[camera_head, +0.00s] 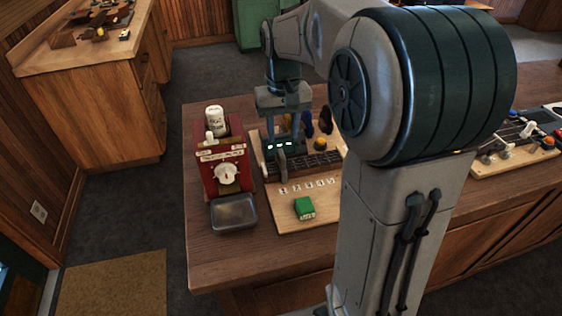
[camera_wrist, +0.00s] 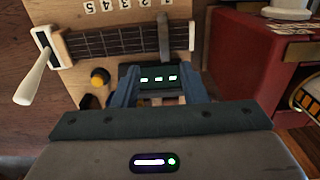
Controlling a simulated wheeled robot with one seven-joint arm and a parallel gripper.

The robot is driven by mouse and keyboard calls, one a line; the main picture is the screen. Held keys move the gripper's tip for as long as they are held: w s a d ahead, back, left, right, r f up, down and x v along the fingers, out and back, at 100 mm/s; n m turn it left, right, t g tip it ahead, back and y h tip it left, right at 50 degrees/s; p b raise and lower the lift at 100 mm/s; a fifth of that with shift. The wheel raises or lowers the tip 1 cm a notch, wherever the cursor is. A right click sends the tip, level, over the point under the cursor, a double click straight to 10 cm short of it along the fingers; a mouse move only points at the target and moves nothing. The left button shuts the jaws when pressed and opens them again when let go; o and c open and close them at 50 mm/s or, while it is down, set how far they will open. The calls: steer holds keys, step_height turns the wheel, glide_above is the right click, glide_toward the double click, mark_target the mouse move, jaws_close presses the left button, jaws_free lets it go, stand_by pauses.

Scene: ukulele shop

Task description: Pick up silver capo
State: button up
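The silver capo (camera_head: 281,164) is a grey upright piece on a short fretboard neck (camera_head: 310,160), at the neck's left part in the head view. It also shows in the wrist view (camera_wrist: 164,35), standing across the strings just ahead of my gripper (camera_wrist: 160,88). My gripper (camera_head: 282,132) points down behind the capo, its two fingers apart. A dark block with white-green lights (camera_wrist: 157,79) shows between the fingers; I cannot tell whether they touch it. The capo shows apart from the fingers in the wrist view.
The neck lies on a wooden board (camera_head: 290,222) with number tiles and a green box (camera_head: 305,208). A red stand (camera_head: 222,165) and a metal tray (camera_head: 233,212) are at left. A yellow-topped knob (camera_wrist: 99,77) and a white-handled lever (camera_wrist: 35,75) are near the neck.

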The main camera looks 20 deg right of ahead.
mark_target(280, 151)
step_height(280, 151, down, 3)
steer(key=shift+r, duration=0.1)
steer(key=f, duration=0.4)
steer(key=shift+s+a+f+p, duration=0.1)
steer(key=shift+s+a+p, duration=0.1)
steer(key=shift+a+p, duration=0.2)
steer(key=shift+f, duration=0.45)
jaws_close()
